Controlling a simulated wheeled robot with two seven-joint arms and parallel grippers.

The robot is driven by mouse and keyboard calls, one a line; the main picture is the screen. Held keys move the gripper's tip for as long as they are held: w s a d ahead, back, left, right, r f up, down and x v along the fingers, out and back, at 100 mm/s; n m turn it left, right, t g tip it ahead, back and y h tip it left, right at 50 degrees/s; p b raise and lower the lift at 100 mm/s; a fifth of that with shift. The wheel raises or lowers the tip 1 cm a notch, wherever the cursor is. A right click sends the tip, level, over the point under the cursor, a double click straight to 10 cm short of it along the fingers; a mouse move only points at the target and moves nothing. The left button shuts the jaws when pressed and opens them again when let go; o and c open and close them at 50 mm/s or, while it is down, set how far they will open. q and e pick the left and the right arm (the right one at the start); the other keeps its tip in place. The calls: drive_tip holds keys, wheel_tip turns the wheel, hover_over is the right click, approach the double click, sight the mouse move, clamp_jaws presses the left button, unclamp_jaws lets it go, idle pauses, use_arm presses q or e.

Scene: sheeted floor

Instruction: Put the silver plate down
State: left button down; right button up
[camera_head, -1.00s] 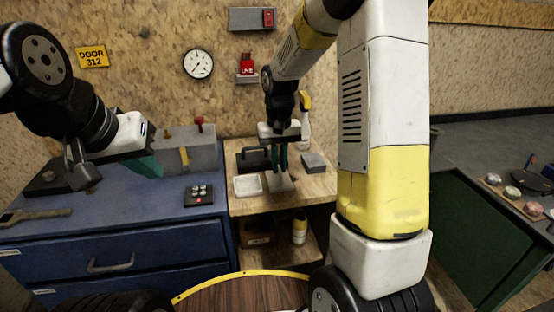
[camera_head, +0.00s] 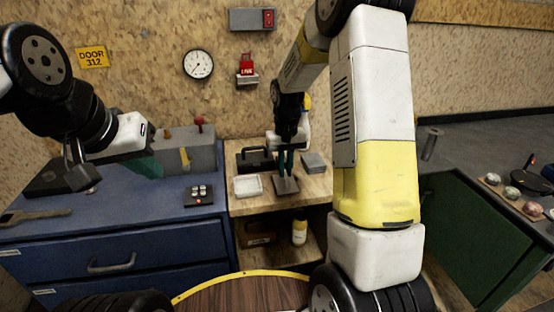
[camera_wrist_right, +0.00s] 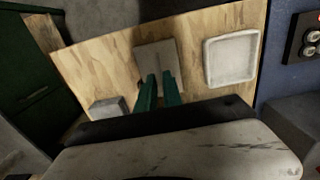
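The silver plate (camera_head: 286,187) is a small flat grey square over the wooden worktop, below the fingertips of my right gripper (camera_head: 286,170). In the right wrist view the plate (camera_wrist_right: 157,54) lies just beyond the teal fingers (camera_wrist_right: 159,90), which are close together with a narrow gap. The fingers appear to grip something at the middle of the plate; the grip itself is small and partly hidden. The plate looks level and at or very near the wood. My left gripper (camera_head: 150,166) hangs over the blue bench, its fingertips partly hidden.
On the wooden worktop (camera_head: 312,186), a white tray (camera_head: 248,186) lies left of the plate, a grey block (camera_head: 314,162) behind right, and a black toolbox (camera_head: 254,159) behind left. A button box (camera_head: 198,195) stands on the blue bench (camera_head: 130,212). Bare wood surrounds the plate.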

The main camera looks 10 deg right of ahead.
drive_tip(key=o, duration=0.4)
drive_tip(key=shift+o, duration=0.2)
wheel_tip(320, 180, up, 12)
drive_tip(key=s+r+t+y, duration=0.1)
drive_tip(key=s+r+t, duration=0.2)
drive_tip(key=s+r, duration=0.8)
drive_tip(key=s+a+f+t+y, duration=0.1)
drive_tip(key=s+f+t, duration=0.1)
drive_tip(key=s, duration=1.1)
drive_tip(key=shift+s+f+t, duration=0.15)
drive_tip(key=shift+s+t, duration=0.05)
drive_tip(key=shift+t, duration=0.4)
